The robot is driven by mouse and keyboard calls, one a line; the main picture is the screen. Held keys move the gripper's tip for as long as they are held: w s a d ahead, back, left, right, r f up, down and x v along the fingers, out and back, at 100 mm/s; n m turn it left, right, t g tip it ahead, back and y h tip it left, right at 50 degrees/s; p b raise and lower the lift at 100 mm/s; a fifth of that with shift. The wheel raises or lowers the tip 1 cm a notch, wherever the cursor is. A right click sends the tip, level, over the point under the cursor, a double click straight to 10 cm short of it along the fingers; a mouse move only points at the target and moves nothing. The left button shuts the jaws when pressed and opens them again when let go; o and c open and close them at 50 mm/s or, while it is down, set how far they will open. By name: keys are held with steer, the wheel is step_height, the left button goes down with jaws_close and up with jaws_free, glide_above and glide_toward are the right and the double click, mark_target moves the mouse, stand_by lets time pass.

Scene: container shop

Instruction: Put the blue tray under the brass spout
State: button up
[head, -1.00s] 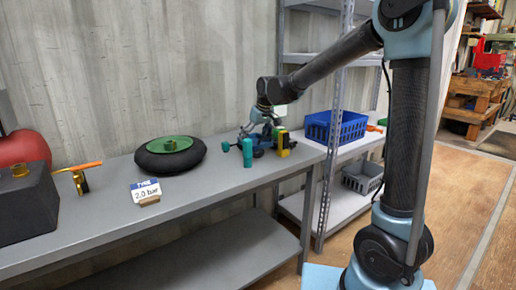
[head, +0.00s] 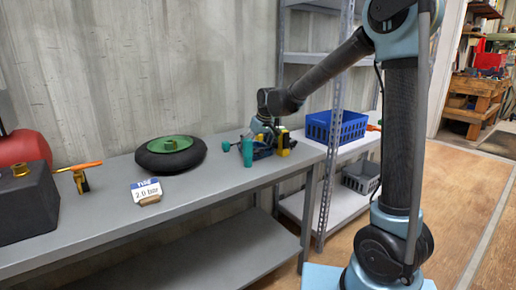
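A brass fitting with an orange lever (head: 82,181) projects beside the dark box at the left end of the bench; it looks like the brass spout. The bench top below it looks bare. My gripper (head: 262,139) is at the far right end of the bench, pointing down over a cluster of tools. A small dark blue thing (head: 262,154) lies under it, partly hidden; I cannot tell if it is the blue tray. A larger blue slotted basket (head: 345,127) stands on the shelf to the right. The fingers are too small to tell open or shut.
A black tyre with a green hub (head: 170,160) lies mid-bench, behind a "2.0 bar" card (head: 146,190). A teal cylinder (head: 247,152) and a yellow-black tool (head: 285,143) stand close to my gripper. A grey basket (head: 361,177) is lower right. The bench front is mostly clear.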

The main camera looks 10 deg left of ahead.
steer(key=v, duration=1.2)
steer(key=shift+d, duration=0.15)
